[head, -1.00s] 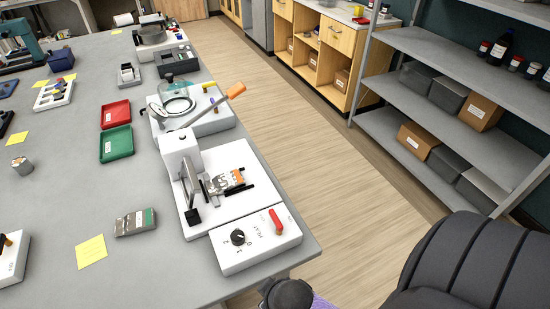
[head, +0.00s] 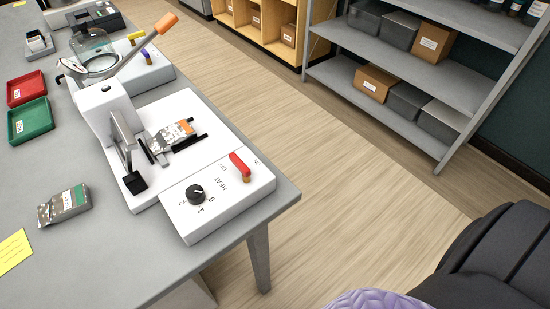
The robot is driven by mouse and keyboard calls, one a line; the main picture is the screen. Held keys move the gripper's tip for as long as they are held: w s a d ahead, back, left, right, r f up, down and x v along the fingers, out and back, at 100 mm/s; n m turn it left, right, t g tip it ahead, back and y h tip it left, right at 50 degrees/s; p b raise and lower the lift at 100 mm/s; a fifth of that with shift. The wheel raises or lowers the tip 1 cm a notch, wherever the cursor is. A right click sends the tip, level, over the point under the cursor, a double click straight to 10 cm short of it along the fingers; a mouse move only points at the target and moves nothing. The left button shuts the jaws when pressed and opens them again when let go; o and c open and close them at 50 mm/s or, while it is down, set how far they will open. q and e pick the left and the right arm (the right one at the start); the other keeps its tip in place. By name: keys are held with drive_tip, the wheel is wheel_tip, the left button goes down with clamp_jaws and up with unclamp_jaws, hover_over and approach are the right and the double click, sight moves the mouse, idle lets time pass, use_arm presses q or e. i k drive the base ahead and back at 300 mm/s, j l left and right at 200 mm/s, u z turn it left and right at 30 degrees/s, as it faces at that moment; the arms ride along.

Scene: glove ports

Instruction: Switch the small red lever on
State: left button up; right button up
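The small red lever (head: 240,166) stands on the right part of a white control box (head: 222,208) at the table's right corner. The lever is tilted, its red handle toward the upper left and its base toward the lower right. ON and OFF lettering shows beside it, too small to tell which the lever points to. A black HEAT knob (head: 196,194) with numbers sits to its left on the same box. Neither gripper shows in the head view; a dark arm part and a purple patterned part of mine show at the lower right.
A white sealing machine (head: 105,113) with an orange-tipped long handle (head: 166,23) adjoins the box. A silver packet (head: 64,204), a green tray (head: 29,121) and a red tray (head: 27,88) lie at left. Grey shelving (head: 395,125) stands at right, with open floor between.

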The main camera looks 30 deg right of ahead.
sight(242, 166)
drive_tip(key=z, duration=0.75)
drive_tip(key=l+u, duration=0.25)
drive_tip(key=u, duration=0.15)
drive_tip(key=l+u, duration=0.55)
drive_tip(key=u, duration=0.2)
drive_tip(key=l+u, duration=0.25)
drive_tip(key=u, duration=0.15)
drive_tip(key=k, duration=0.05)
